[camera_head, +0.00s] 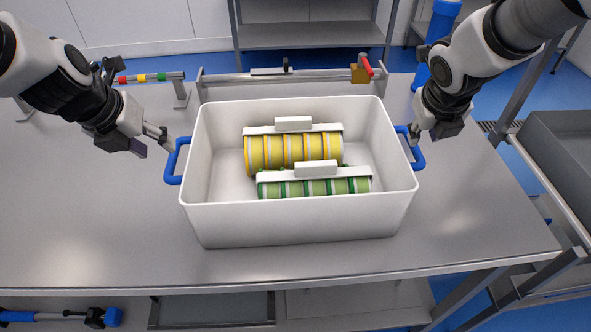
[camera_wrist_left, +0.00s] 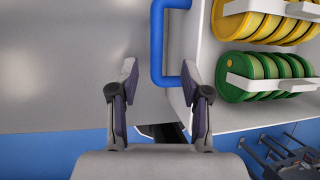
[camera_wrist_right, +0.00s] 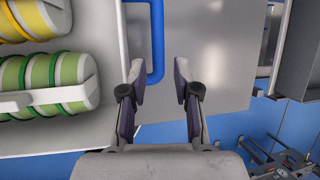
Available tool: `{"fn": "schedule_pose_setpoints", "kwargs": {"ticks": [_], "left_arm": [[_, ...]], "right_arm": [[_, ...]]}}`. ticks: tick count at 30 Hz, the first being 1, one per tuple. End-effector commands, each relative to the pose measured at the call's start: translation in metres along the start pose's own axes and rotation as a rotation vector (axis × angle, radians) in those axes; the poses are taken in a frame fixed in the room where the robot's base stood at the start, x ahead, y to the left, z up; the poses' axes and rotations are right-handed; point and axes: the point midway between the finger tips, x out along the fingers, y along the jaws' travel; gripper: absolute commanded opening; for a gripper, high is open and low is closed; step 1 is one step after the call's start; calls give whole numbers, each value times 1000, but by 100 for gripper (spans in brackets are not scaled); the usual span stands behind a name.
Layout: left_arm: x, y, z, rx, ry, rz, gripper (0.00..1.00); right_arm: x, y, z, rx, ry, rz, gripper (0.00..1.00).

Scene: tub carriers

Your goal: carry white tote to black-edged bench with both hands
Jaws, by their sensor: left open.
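The white tote (camera_head: 290,222) stands upright on a grey metal table and holds yellow-banded and green-banded rolls in two white holders. It has a blue handle on each side. My left gripper (camera_head: 158,140) is open beside the left handle (camera_head: 174,162); in the left wrist view, this handle (camera_wrist_left: 157,45) lies between the line of the two spread fingers. My right gripper (camera_head: 420,135) is open at the right handle (camera_head: 416,158); in the right wrist view, the handle (camera_wrist_right: 157,40) lies between the finger lines. Neither gripper is closed on a handle. No black-edged bench is identifiable.
The grey table (camera_head: 90,225) has free room left of the tote. A metal bar fixture with a red handle (camera_head: 366,65) is behind the tote, and a rail with coloured bands (camera_head: 140,78) is at the back left. A grey bin (camera_head: 565,150) stands at the right.

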Motion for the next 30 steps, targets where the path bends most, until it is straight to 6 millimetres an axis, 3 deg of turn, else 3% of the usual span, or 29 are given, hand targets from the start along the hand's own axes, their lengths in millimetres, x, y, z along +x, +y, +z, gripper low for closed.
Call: {"fn": "schedule_pose_setpoints", "kwargs": {"ticks": [15,26,28,29,30], "left_arm": [[71,0,-1,-2,3,0,48],[77,0,0,0,0,1,48],[77,0,0,0,0,1,23],[77,0,0,0,0,1,12],[77,0,0,0,0,1,0]], "right_arm": [[71,0,0,-1,1,-1,31],[77,0,0,0,-1,-1,31],[77,0,0,0,-1,-1,6],[77,0,0,0,-1,-1,0],[77,0,0,0,-1,-1,0]]}}
